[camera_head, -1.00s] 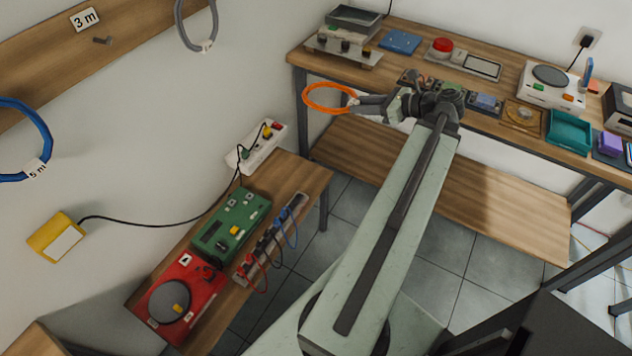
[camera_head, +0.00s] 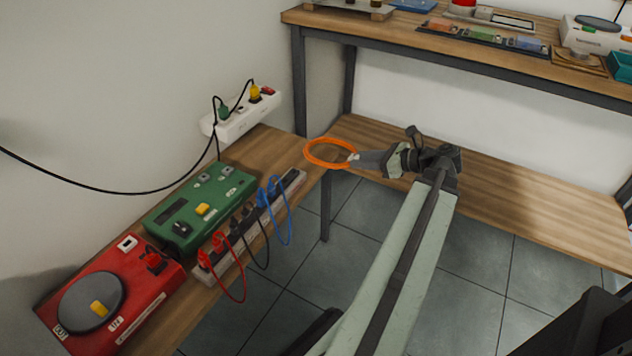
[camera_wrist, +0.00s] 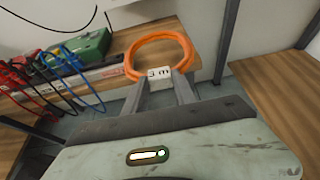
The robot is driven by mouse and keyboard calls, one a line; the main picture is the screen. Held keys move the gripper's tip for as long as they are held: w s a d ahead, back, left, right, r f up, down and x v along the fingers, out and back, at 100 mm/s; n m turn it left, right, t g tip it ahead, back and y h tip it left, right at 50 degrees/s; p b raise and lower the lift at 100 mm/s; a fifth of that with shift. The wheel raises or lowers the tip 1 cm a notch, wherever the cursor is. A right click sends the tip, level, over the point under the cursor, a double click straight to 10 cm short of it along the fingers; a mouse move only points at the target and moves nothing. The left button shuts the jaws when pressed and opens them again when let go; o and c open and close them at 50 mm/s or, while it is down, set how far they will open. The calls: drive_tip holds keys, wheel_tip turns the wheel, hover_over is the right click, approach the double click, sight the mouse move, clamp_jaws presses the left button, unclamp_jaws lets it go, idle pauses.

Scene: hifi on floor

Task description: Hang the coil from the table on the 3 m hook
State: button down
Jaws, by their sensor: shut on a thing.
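An orange coil (camera_head: 325,165) is held out by my gripper (camera_head: 357,160), left of the wrist in the head view. In the wrist view the coil (camera_wrist: 160,37) shows as a ring of several turns beyond the fingertips. My gripper (camera_wrist: 163,80) is shut on its white tag, which ends in "m"; the digit is hard to read. The coil appears in front of the corner of the low wooden bench; its height above it is unclear. The 3 m hook is out of view now.
The low bench (camera_head: 262,142) at left carries a red device (camera_head: 135,290), a green box (camera_head: 200,207), a socket strip with cables (camera_head: 255,225) and a white power strip (camera_head: 240,112). A higher table (camera_head: 400,40) stands behind, with a wooden shelf (camera_head: 500,190) below.

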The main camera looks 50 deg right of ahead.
drive_tip(key=w, duration=0.4)
drive_tip(key=w+a+f, duration=0.1)
drive_tip(key=w, duration=0.4)
drive_tip(key=w+f+b, duration=0.1)
drive_tip(key=w, duration=0.4)
drive_tip(key=shift+a, duration=0.25)
drive_tip(key=shift+x, duration=0.8)
drive_tip(key=f+b, duration=0.3)
drive_tip(key=shift+w+f, duration=0.1)
drive_tip(key=shift+w, duration=0.2)
drive_tip(key=shift+r, duration=0.2)
drive_tip(key=shift+f+b, duration=0.25)
drive_tip(key=shift+b, duration=0.1)
drive_tip(key=c, duration=1)
unclamp_jaws()
drive_tip(key=shift+r, duration=0.1)
drive_tip(key=shift+s, duration=0.1)
